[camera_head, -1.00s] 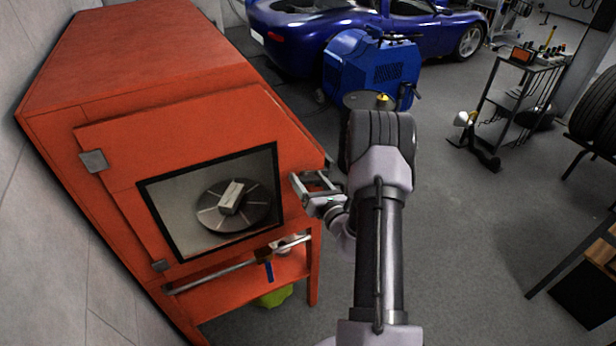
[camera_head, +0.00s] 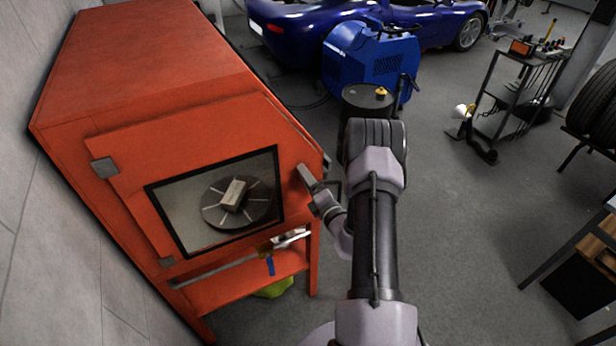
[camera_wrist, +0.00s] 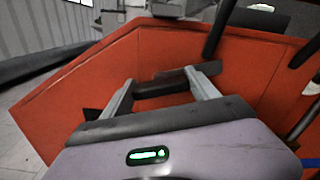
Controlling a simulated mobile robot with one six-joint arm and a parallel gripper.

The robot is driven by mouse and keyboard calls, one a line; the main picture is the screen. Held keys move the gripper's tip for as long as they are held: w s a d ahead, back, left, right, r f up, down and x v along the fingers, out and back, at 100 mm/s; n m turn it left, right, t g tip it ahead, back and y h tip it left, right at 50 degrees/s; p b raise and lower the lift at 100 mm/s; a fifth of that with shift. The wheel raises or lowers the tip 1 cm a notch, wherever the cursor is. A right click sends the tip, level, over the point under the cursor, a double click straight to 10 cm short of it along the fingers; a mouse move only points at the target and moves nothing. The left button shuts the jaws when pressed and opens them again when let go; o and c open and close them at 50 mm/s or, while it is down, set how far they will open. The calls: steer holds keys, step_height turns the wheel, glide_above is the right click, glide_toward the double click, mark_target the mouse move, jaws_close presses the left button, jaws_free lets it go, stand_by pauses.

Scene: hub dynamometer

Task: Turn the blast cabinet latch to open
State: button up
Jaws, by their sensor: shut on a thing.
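The orange-red blast cabinet (camera_head: 150,75) fills the left of the head view, its windowed front door (camera_head: 130,150) lying flush. My gripper (camera_head: 307,178) is at the door's right edge, seen nearly edge-on. In the wrist view my gripper (camera_wrist: 162,85) has its two fingers on either side of a dark bar, the latch (camera_wrist: 160,86), against the orange panel. The fingers are shut on it. In the head view the latch is hidden behind the gripper, so its exact angle cannot be told there.
Through the window a round turntable (camera_head: 212,215) bears a pale block (camera_head: 234,194). A rail (camera_head: 215,269) runs below the window. A black drum (camera_head: 368,101) and a blue machine (camera_head: 365,62) stand behind my arm. The floor to the right (camera_head: 470,230) is clear.

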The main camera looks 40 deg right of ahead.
steer(key=shift+m+p, duration=0.5)
steer(key=shift+m, duration=1.4)
steer(key=o, duration=1.4)
steer(key=shift+c, duration=0.2)
steer(key=v, duration=1.7)
steer(key=shift+s+a, duration=0.15)
steer(key=shift+s, duration=0.05)
